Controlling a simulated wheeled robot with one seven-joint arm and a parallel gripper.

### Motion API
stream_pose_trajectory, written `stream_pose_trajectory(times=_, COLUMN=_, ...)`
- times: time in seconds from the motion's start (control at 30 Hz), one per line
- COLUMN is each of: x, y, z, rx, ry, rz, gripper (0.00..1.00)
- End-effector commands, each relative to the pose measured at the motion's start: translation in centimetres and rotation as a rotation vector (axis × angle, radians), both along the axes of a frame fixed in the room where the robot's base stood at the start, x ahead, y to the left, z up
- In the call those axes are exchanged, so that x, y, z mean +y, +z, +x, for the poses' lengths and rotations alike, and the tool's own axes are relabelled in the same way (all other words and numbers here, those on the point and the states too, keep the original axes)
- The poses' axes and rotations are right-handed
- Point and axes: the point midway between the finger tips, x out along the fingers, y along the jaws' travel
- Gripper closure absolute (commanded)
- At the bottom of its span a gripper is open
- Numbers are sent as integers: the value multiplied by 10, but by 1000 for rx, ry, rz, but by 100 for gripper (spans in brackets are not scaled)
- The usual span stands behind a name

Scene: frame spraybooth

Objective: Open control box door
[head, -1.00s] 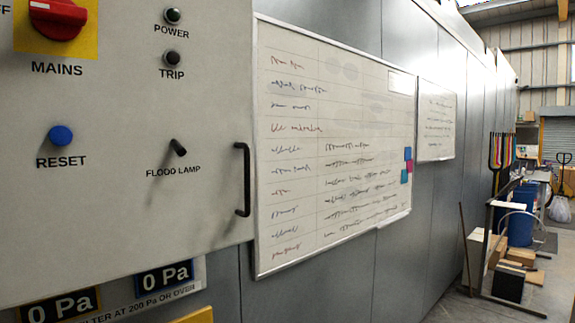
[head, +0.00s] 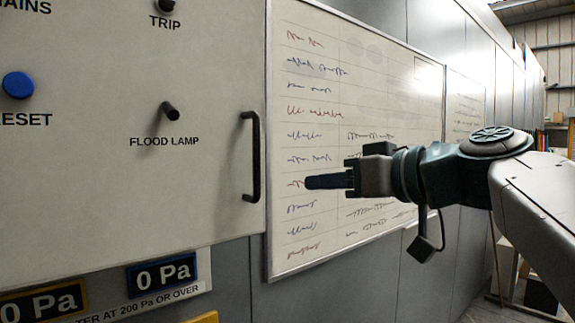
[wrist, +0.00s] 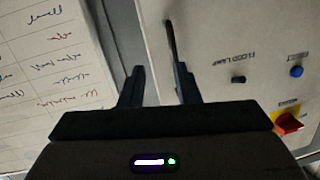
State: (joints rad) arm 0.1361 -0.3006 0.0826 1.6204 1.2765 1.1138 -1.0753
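The control box door (head: 110,205) is a large pale grey panel on the left of the head view, and it looks shut. Its black vertical bar handle (head: 254,157) is on the door's right edge. My gripper (head: 325,181) is to the right of the handle, in front of the whiteboard and apart from the handle. In the wrist view my gripper (wrist: 158,72) has its two fingers spread with nothing between them. The handle (wrist: 171,42) shows there just beyond the right fingertip. The door (wrist: 225,35) fills the right of that view.
A whiteboard (head: 310,100) with handwriting hangs on the grey wall right of the box. A blue reset button (head: 18,85) and a black flood lamp switch (head: 169,111) stick out from the door. Pressure displays (head: 161,274) sit below it.

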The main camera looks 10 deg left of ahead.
Motion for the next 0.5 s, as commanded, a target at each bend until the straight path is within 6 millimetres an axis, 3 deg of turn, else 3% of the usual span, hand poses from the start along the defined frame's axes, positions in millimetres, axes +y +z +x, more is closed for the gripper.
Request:
stream_pose_trajectory(times=0.1, x=6, y=32, z=-3, rx=-122, ry=52, rz=49, gripper=70)
stream_pose_trajectory(times=0.2, x=9, y=48, z=-6, rx=-178, ry=74, rz=69, gripper=70)
stream_pose_trajectory(times=0.37, x=20, y=55, z=0, rx=-195, ry=83, rz=77, gripper=70)
stream_pose_trajectory(times=0.5, x=42, y=56, z=12, rx=-192, ry=83, rz=76, gripper=70)
